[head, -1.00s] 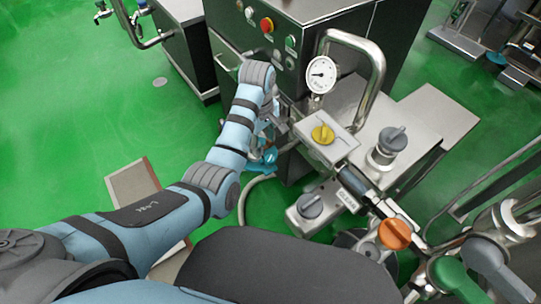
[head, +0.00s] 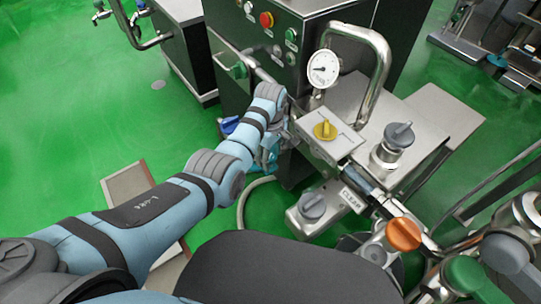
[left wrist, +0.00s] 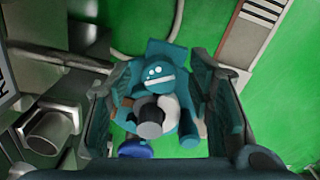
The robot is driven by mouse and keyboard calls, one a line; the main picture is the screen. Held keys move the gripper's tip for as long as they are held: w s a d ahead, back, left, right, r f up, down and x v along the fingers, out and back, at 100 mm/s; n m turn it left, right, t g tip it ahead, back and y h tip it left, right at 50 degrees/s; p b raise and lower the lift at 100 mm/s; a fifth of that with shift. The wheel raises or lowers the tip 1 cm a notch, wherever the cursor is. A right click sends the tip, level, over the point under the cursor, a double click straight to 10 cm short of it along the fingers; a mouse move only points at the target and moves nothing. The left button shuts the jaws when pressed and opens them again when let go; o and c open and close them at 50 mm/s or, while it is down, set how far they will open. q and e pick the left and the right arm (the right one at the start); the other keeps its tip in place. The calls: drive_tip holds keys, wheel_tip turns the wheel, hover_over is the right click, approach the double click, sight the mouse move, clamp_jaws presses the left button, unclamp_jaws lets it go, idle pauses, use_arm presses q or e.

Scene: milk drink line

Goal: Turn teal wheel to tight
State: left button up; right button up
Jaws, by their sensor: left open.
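The teal wheel (left wrist: 168,68) fills the middle of the left wrist view, with white dots on one lobe and a dark grey hub in front. In the head view its teal edge (head: 268,160) shows only in part below my left wrist; the rest is hidden. My left gripper (left wrist: 162,80) is open, with one finger on each side of the wheel. I cannot tell whether the fingers touch it. In the head view the gripper (head: 284,128) is mostly hidden by its own arm. My right gripper is not in view.
Pipework with a pressure gauge (head: 322,69), a yellow knob (head: 325,130) and an orange knob (head: 403,234) stands close right of the gripper. A steel cabinet (head: 330,25) rises behind. A blue handle (head: 229,125) sits left of the wrist. Green floor (head: 60,130) is open at left.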

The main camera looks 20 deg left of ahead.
use_arm(q)
clamp_jaws()
